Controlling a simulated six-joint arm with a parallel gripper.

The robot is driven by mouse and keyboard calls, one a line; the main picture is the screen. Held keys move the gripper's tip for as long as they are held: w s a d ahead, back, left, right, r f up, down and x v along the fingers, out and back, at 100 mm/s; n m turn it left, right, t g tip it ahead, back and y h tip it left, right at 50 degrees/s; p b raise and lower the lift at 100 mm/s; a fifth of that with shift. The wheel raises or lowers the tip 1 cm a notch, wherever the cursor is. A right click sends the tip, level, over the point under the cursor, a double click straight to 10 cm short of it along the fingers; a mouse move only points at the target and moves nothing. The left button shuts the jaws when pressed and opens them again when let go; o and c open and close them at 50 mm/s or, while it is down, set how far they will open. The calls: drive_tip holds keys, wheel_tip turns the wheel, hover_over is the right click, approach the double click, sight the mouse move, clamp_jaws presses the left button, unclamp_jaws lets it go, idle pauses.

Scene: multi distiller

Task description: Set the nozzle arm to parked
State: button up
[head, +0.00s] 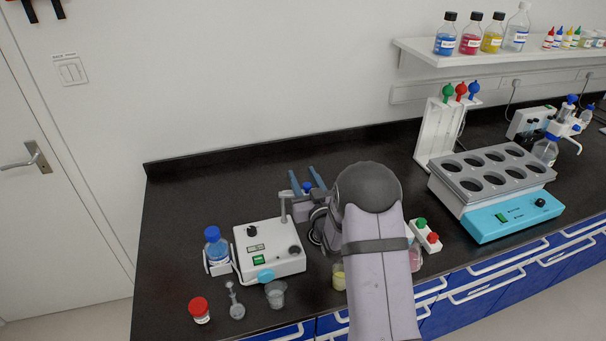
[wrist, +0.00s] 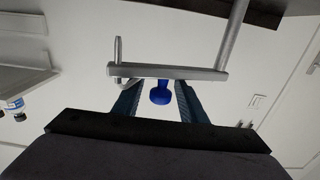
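The nozzle arm (head: 300,196) is a grey metal bar on a thin upright post on a white dispenser unit (head: 270,248). It points right and slightly back, past the unit's right edge. In the wrist view the nozzle arm (wrist: 190,72) crosses near the fingertips, with its bent tip at the left and post at the right.
A blue-capped bottle (head: 215,249) stands left of the unit. A red-capped jar (head: 200,310), a flask (head: 236,306) and beakers (head: 275,294) stand in front. A cyan heating block (head: 512,220) and white rack (head: 437,135) are right. The counter behind is clear.

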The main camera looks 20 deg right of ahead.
drive_tip(key=shift+w, duration=0.2)
clamp_jaws()
